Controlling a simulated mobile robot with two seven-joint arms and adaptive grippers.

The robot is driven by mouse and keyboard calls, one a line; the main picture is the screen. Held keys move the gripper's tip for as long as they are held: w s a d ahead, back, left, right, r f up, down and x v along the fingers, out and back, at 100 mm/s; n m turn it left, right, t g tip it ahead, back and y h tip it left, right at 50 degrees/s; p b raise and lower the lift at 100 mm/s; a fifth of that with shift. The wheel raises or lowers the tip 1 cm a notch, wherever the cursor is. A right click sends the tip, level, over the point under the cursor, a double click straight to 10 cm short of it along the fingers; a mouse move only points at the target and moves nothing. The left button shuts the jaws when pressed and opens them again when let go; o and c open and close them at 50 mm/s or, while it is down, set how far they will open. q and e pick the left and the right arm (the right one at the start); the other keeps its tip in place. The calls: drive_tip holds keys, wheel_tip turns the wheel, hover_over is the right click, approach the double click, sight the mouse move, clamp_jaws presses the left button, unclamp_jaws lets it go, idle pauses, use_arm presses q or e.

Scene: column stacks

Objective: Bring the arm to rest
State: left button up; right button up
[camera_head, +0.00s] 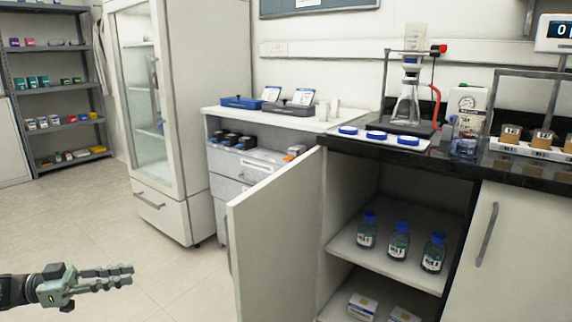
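My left gripper (130,274) is at the lower left of the head view, over the floor and pointing right. Its fingers look close together from this side, and I cannot tell if they are open or shut. I see nothing held in it. It is apart from the open white cabinet door (275,235), which is to its right. My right gripper is not in view.
Three blue-capped bottles (399,241) stand on the shelf inside the open cabinet, with boxes (362,307) below. The black counter (455,163) above holds a flask (408,105) and other labware. The floor (120,225) around my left gripper looks clear.

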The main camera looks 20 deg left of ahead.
use_arm(q)
drive_tip(key=w+d+f+n+y+p, duration=0.1)
drive_tip(key=w+d+f+n+y, duration=0.15)
drive_tip(key=d+f+y, duration=0.5)
drive_tip(key=w+d+f+n+y+p, duration=0.1)
drive_tip(key=d+f+n+y, duration=0.2)
drive_tip(key=d+f, duration=0.85)
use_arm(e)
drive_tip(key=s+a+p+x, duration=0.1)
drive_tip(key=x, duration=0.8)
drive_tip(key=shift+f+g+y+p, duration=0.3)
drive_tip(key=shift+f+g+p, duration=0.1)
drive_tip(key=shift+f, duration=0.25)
use_arm(q)
drive_tip(key=s+d+f+n+g+y, duration=0.2)
drive_tip(key=s+d+f+g, duration=0.3)
drive_tip(key=s+d+g, duration=0.4)
drive_tip(key=shift+s+d+y, duration=0.75)
drive_tip(key=shift+s, duration=1.3)
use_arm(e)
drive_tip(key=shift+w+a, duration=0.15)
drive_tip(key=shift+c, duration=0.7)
